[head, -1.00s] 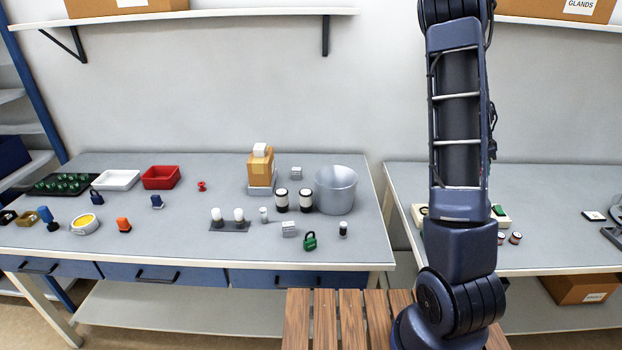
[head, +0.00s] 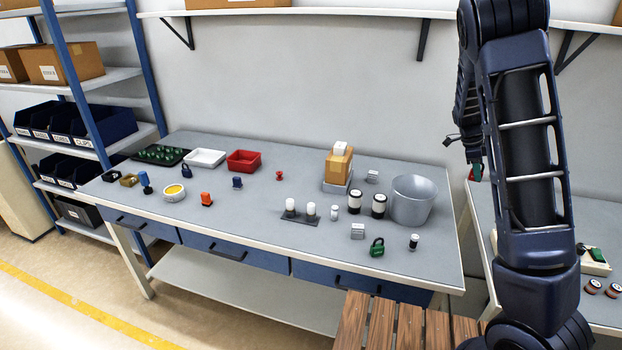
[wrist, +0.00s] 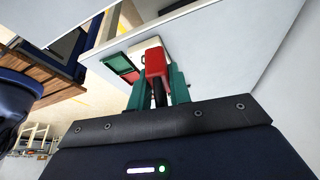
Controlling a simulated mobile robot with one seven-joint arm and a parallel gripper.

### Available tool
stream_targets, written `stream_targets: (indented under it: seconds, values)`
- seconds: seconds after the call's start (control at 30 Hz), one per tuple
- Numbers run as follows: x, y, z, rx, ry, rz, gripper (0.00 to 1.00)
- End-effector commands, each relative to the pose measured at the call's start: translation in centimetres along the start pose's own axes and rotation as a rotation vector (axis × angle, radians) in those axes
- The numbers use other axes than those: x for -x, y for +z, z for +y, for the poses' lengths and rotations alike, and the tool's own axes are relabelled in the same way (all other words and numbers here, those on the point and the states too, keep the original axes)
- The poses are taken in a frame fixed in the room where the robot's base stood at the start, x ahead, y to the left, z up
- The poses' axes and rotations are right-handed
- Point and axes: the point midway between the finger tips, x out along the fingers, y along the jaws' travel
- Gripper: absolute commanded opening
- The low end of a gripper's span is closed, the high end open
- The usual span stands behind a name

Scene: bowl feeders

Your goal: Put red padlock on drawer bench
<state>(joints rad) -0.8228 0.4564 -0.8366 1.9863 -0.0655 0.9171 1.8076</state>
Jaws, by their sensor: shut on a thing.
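The red padlock (wrist: 156,62) is held between the teal fingers of my gripper (wrist: 158,85) in the wrist view. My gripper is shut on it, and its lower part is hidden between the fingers. In the head view my gripper is mostly hidden behind my arm, with only a small red and teal patch showing by the arm's left edge. The drawer bench (head: 260,225), with a grey top and blue drawers, stands left of my arm in the head view. My gripper is to the right of that bench, apart from its top.
A green padlock (head: 377,247), a metal bucket (head: 412,200) and several small items stand on the drawer bench. Its front-left middle has bare room. A slatted wooden stool (head: 370,325) stands before its right end. A second bench (head: 480,205) is at right, behind my arm.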

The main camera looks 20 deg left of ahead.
Motion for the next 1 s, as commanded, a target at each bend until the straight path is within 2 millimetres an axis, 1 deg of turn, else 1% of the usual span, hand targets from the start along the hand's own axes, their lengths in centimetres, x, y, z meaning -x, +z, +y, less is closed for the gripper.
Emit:
stream_targets:
  seconds: [0.03,0.1,0.27,0.4,0.47,0.6,0.77,0.9,0.97,1.0]
  values:
    - [0.8,1.8,0.5,0.002,0.000,0.000,0.00]
    - [1.9,4.1,1.3,-0.006,0.003,0.000,0.00]
    - [4.3,9.1,3.5,-0.023,0.010,0.000,0.00]
    - [6.3,13.4,5.9,-0.039,0.017,-0.001,0.00]
    - [7.2,15.1,7.1,-0.045,0.019,-0.001,0.00]
    - [9.1,19.0,10.1,-0.060,0.026,0.000,0.00]
    - [11.2,23.1,14.0,-0.075,0.032,0.000,0.00]
    - [12.9,26.3,17.7,-0.090,0.038,-0.001,0.00]
    - [13.6,27.6,19.4,-0.095,0.040,-0.001,0.00]
    - [14.1,28.4,20.5,-0.098,0.042,-0.001,0.00]
